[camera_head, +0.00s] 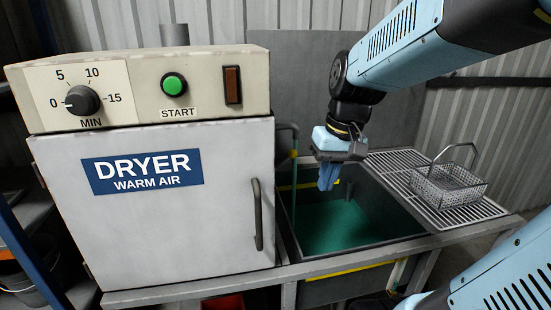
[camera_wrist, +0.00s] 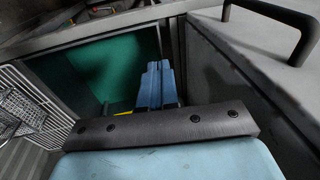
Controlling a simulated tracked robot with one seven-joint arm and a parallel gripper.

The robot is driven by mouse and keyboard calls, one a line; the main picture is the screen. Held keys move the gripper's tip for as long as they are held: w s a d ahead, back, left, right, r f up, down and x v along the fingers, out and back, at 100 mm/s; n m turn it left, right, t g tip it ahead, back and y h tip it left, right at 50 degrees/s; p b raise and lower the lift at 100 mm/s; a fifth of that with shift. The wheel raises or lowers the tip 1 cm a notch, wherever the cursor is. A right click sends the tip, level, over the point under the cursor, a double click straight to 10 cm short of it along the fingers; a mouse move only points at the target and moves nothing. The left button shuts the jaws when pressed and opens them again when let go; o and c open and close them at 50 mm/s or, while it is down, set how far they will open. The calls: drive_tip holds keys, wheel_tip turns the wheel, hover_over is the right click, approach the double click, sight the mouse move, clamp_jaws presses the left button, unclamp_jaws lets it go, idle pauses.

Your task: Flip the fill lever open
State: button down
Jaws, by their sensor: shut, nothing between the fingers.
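No part stands out clearly as the fill lever. A dark bent pipe (camera_head: 288,130) with a green length below it rises at the sink's back left corner, beside the dryer; any lever on it is too small to tell. The sink (camera_head: 335,228) is a dark-rimmed basin with a green inside, and its green also shows in the wrist view (camera_wrist: 135,55). My gripper (camera_head: 327,184) hangs pointing down over the back of the sink, right of the pipe and apart from it. Its blue fingers are together and empty, also in the wrist view (camera_wrist: 155,72).
A white dryer (camera_head: 150,220) with a dark upright handle (camera_head: 257,215) stands close on the left of the sink. A wire basket (camera_head: 448,186) with a raised handle sits on a draining rack (camera_head: 405,175) at the right. A yellow strip (camera_head: 350,268) runs along the sink's front.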

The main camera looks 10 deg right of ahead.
drive_tip(key=w+d+f+g+y, duration=0.1)
drive_tip(key=w+f+g+y, duration=0.5)
drive_tip(key=w+f+y, duration=0.55)
drive_tip(key=w+d+f+m+t+y, duration=0.4)
drive_tip(key=w+d+f+t+y, duration=0.2)
drive_tip(key=w+d+t+y, duration=0.5)
approach(284, 162)
drive_tip(key=shift+g+y, duration=0.35)
drive_tip(key=shift+g, duration=0.05)
drive_tip(key=r, duration=0.1)
drive_tip(key=a+r, duration=0.1)
drive_tip(key=r, duration=0.1)
drive_tip(key=w+r, duration=0.1)
drive_tip(key=r, duration=0.1)
drive_tip(key=shift+a+r, duration=0.1)
drive_tip(key=shift+a, duration=0.3)
drive_tip(key=shift+d, duration=0.15)
